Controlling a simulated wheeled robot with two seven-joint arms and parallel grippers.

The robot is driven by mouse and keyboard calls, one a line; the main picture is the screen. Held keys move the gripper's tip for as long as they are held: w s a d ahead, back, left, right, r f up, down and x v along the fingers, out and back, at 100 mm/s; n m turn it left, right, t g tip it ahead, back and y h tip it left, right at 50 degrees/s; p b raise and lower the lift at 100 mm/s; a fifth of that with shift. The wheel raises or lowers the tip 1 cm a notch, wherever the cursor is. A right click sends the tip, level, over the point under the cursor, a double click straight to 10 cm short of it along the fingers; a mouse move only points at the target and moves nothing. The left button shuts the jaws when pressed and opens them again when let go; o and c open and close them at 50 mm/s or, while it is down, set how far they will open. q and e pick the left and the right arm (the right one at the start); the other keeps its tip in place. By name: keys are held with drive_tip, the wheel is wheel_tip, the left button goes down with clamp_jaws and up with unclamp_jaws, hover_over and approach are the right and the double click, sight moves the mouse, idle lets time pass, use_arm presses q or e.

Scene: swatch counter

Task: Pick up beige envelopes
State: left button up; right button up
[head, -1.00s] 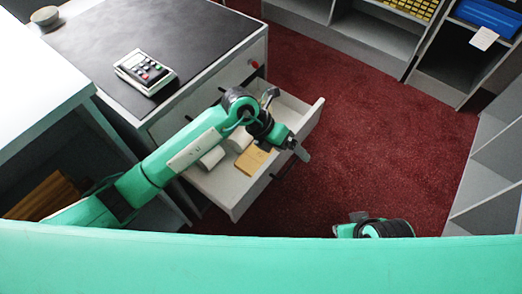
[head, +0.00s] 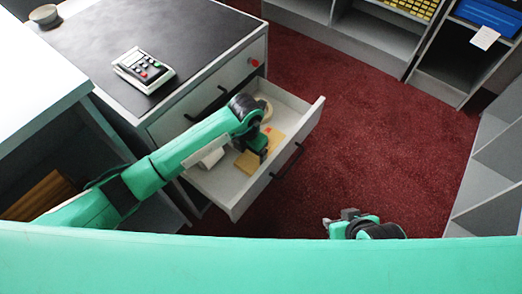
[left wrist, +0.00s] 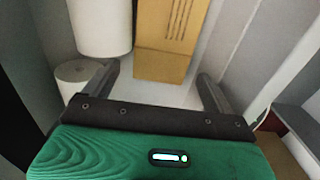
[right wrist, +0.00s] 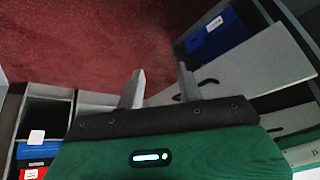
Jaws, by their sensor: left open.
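Beige envelopes (head: 248,161) lie flat in the open drawer (head: 229,190), partly hidden by my left gripper in the head view. In the left wrist view a beige envelope (left wrist: 171,38) with dark printed lines lies beyond the fingers. My left gripper (head: 262,150) points down into the drawer, over the envelopes. Its fingers (left wrist: 158,76) are apart with nothing between them. My right gripper (head: 338,222) is over the red carpet, away from the drawer. Its fingers (right wrist: 160,75) are apart and empty.
White rolls (left wrist: 100,25) lie beside the envelope in the drawer. A pale ring (head: 266,109) is near the drawer's back. A keypad device (head: 144,71) sits on the dark counter top (head: 190,30). Shelves (head: 375,35) stand at the back; open carpet (head: 385,130) lies between.

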sight(250, 161)
use_arm(q)
wheel_tip(250, 161, down, 4)
drive_tip(key=shift+s+d+f+b, duration=0.1)
drive_tip(key=shift+s+f+b, duration=0.1)
drive_tip(key=shift+b, duration=0.15)
drive_tip(key=shift+w+f, duration=0.1)
drive_tip(key=shift+f, duration=0.4)
drive_tip(key=c, duration=0.8)
use_arm(e)
drive_tip(key=shift+w+a+f+t+y, duration=0.25)
drive_tip(key=shift+w+a+t+y, duration=0.15)
drive_tip(key=shift+w+a+t, duration=0.35)
